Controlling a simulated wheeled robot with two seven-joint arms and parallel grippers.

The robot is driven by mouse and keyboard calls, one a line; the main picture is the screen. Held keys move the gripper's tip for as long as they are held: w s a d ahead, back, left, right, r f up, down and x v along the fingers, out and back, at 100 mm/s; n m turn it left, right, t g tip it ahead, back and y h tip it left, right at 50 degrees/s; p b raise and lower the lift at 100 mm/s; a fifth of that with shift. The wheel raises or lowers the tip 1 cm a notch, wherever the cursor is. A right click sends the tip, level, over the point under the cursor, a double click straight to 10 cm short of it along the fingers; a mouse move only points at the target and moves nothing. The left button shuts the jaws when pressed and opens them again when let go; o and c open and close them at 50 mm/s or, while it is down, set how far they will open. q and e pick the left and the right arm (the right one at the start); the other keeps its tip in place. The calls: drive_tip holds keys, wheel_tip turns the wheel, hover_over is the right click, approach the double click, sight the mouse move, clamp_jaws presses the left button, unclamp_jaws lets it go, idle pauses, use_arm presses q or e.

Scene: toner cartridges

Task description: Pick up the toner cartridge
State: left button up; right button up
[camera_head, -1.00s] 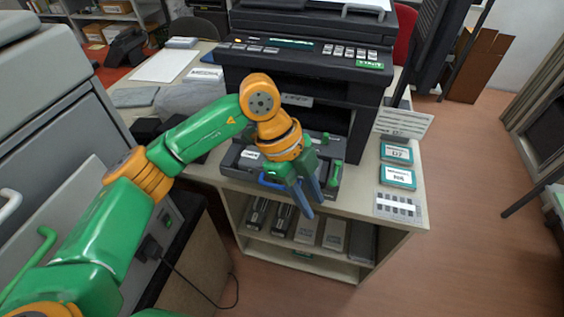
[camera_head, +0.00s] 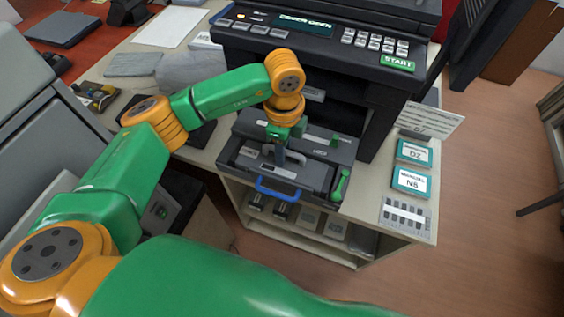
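A dark grey toner cartridge (camera_head: 322,177) lies in the pulled-out drawer at the front of the black printer (camera_head: 340,75). The drawer has a blue handle (camera_head: 279,195) at its front edge and a green lever (camera_head: 341,184) at its right end. My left gripper (camera_head: 281,152) points down over the cartridge's middle, close to a raised grey grip on it. Its fingers are narrow and partly overlap the grip, so I cannot tell whether they touch or close on it. My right gripper is not in view.
The printer's display reads COVER OPEN. Teal boxes (camera_head: 411,181) and a printed card (camera_head: 405,213) lie on the counter to the right. More cartridges (camera_head: 307,219) stand on the shelf below. A grey machine (camera_head: 45,125) stands at the left.

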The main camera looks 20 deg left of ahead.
use_arm(q)
drive_tip(key=shift+w+f, duration=0.15)
clamp_jaws()
idle(1.3)
